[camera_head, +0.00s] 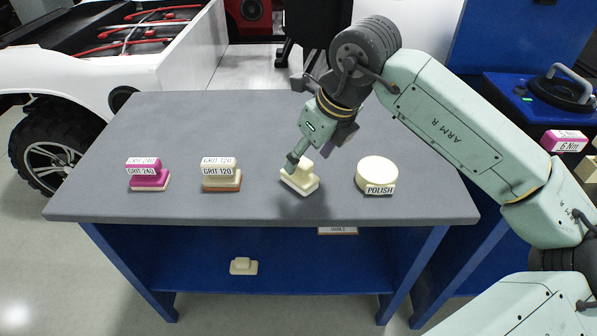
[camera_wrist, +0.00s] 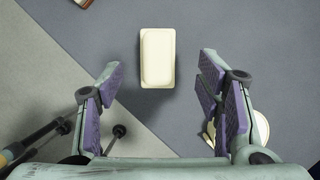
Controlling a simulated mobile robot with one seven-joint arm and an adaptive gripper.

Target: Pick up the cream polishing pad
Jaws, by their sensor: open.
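The round cream pad marked POLISH (camera_head: 377,170) lies on the grey table, right of my gripper. In the wrist view a part of a round cream thing (camera_wrist: 261,128) shows behind the right finger, mostly hidden. A plain cream block (camera_head: 300,182) with a raised grip sits on the table just below my gripper (camera_head: 297,164). The same block (camera_wrist: 158,58) shows in the wrist view, ahead of and between the fingers. My gripper is open and empty, its purple finger pads (camera_wrist: 160,82) wide apart.
A magenta GRIT 240 block (camera_head: 149,175) and a tan GRIT 120 block (camera_head: 221,176) stand left on the table (camera_head: 260,120). Another cream block (camera_head: 243,266) lies on the blue lower shelf (camera_head: 300,280). The table's back is clear.

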